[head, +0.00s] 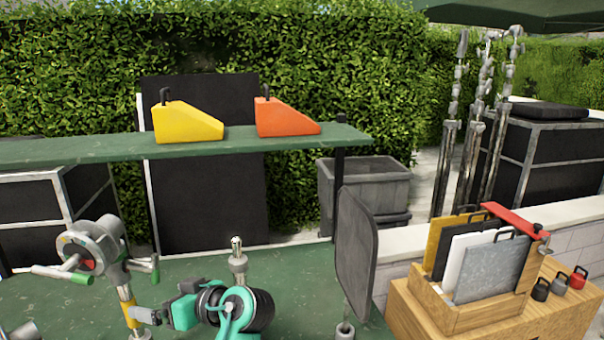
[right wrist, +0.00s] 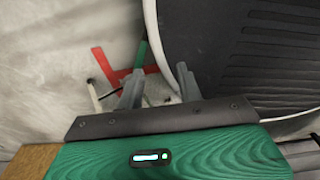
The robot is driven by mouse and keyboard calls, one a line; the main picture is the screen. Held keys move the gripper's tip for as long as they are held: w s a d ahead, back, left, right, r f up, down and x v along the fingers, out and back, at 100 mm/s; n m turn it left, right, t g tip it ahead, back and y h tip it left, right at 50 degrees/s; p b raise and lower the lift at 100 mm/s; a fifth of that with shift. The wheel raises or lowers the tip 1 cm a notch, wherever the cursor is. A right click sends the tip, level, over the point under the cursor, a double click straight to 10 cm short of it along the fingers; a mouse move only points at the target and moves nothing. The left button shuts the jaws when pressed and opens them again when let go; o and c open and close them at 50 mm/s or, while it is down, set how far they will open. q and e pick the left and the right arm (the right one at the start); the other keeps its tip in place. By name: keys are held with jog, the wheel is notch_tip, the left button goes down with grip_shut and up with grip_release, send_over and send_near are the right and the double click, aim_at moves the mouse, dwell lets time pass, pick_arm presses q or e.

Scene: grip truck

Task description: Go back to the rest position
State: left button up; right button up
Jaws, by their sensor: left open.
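My left gripper (head: 143,316) is in the lower left of the head view, its grey fingers pointing left from a teal and black wrist. It is open. Its fingertips appear right beside the yellow-banded post of a grey device with side handles (head: 95,247); I cannot tell whether they touch it. My right gripper (right wrist: 158,88) shows only in the right wrist view. Its two grey fingers stand apart with nothing visible held between them. Beyond them red and green bars (right wrist: 122,72) lie against a pale surface.
A green shelf (head: 60,150) carries a yellow wedge (head: 187,123) and an orange wedge (head: 285,118). A wooden box (head: 470,318) with upright boards stands at right, near small kettle-shaped weights (head: 560,285). A dark rounded panel (head: 357,250) stands between. A large black ribbed round thing (right wrist: 250,55) crowds the right wrist view.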

pick_arm(q)
jog(key=s+f+m+h, duration=0.4)
jog(key=s+f, duration=0.2)
jog(key=f, duration=0.5)
jog(key=s+f+m+h, duration=0.4)
jog(key=s+f, duration=0.2)
jog(key=f, duration=0.5)
jog(key=s+d+f+m+g+h, duration=0.1)
jog(key=s+d+f+m+h, duration=0.15)
jog(key=s, duration=0.55)
jog(key=s+d+f+m+g+h, duration=0.1)
jog(key=s+f+m+h, duration=0.25)
jog(key=s, duration=0.55)
notch_tip(320, 180, down, 29)
jog(key=s+a+f+g, duration=0.2)
jog(key=s+f, duration=1.7)
jog(key=f, duration=0.2)
jog(key=shift+s+a+n, duration=0.2)
jog(key=shift+a+n, duration=0.1)
jog(key=shift+a, duration=0.1)
jog(key=shift+f, duration=0.1)
